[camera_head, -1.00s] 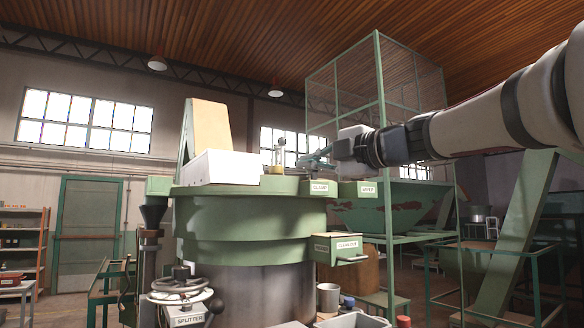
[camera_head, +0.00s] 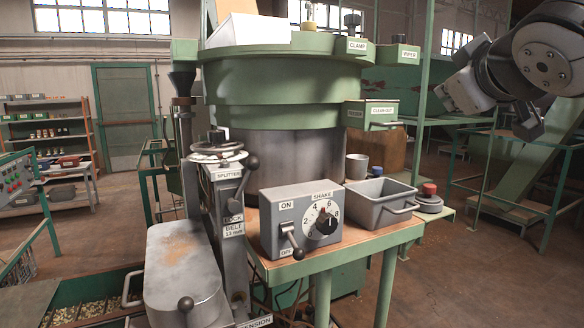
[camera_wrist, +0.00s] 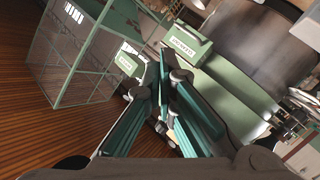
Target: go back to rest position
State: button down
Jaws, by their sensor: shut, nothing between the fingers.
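My gripper (camera_wrist: 166,62) shows in the wrist view with its teal fingers together and nothing between them. It is in the air, apart from the machine. In the head view my arm is folded at the upper right, and the fingers cannot be made out there. The green round hopper machine (camera_head: 290,85) stands left of my arm. Its clean-out box (camera_head: 372,114) also shows in the wrist view, behind the fingers.
A table holds the shake control box (camera_head: 300,225), a grey bin (camera_head: 381,203) and a grey cup (camera_head: 357,166). The splitter handwheel (camera_head: 217,151) stands at its left. A green frame post (camera_head: 424,90) rises near my arm. Open floor (camera_head: 440,260) lies at the right.

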jog(key=s+a+f+m+g+y, duration=0.1)
jog(key=s+a+f+g, duration=0.1)
jog(key=s+f, duration=0.4)
jog(key=s+a+f+m+g+y, duration=0.1)
jog(key=s+a+f+m+g, duration=0.1)
jog(key=s+f+g, duration=0.2)
jog(key=s+a+f+m+g+y, duration=0.1)
jog(key=s+f+g, duration=0.3)
jog(key=s+f, duration=0.6)
notch_tip(320, 180, down, 7)
jog(key=shift+a+m+b, duration=0.35)
jog(key=shift+a+m, duration=0.05)
jog(key=shift+m, duration=0.2)
jog(key=shift+s, duration=0.1)
